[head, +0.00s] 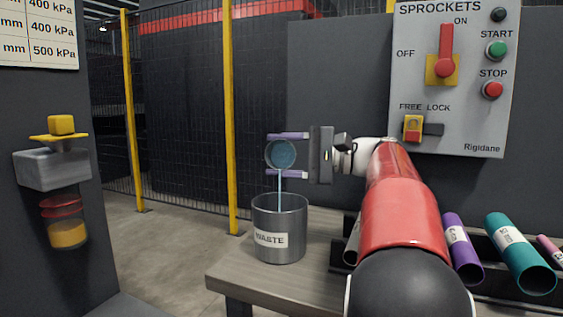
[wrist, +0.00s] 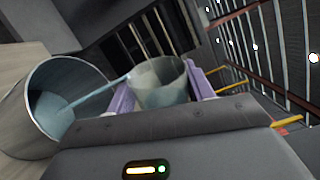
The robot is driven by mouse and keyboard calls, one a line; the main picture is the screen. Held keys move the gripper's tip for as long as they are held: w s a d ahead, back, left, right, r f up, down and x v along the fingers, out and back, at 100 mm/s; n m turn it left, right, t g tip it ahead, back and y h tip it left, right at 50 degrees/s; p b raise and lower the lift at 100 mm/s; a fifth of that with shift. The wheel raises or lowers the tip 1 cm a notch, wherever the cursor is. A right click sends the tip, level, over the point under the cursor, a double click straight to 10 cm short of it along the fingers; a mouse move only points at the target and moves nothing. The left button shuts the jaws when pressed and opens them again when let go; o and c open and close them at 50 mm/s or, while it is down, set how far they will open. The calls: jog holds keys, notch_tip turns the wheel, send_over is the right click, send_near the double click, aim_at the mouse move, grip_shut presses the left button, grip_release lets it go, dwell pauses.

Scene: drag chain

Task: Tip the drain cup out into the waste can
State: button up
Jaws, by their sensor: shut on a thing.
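The drain cup (head: 280,154) is a small clear cup with pale blue liquid, tipped on its side above the waste can. My gripper (head: 288,155) has purple fingers, one above and one below the cup, shut on it. A thin stream of liquid runs from the cup down into the grey metal waste can (head: 279,243), labelled WASTE. In the wrist view the cup (wrist: 160,84) sits between my fingers, and the stream enters the can (wrist: 30,110), where bluish liquid shows inside. How much liquid is left in the cup is hard to tell.
The can stands on a workbench (head: 225,277). Purple (head: 462,248) and teal (head: 520,253) tubes lie in a rack at right. A control panel (head: 450,80) hangs behind my arm. A regulator with a yellow knob (head: 61,125) is on the left wall. A yellow-posted fence stands behind.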

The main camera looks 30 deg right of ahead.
jog(key=shift+f+n+b, duration=0.25)
jog(key=shift+n+b, duration=0.35)
jog(key=shift+b, duration=0.2)
jog(key=shift+s+a+f+n+b, duration=0.1)
jog(key=shift+s+a+n+b, duration=0.15)
jog(key=shift+n+b, duration=0.65)
jog(key=shift+s+a+f+n+b, duration=0.1)
jog(key=shift+s+n+b, duration=0.15)
jog(key=shift+n+b, duration=0.6)
jog(key=shift+s+a+n+b, duration=0.2)
jog(key=shift+n+b, duration=0.4)
jog(key=shift+n, duration=0.25)
jog(key=shift+s+a+n+b, duration=0.1)
jog(key=shift+s+n+b, duration=0.05)
jog(key=shift+n+b, duration=0.55)
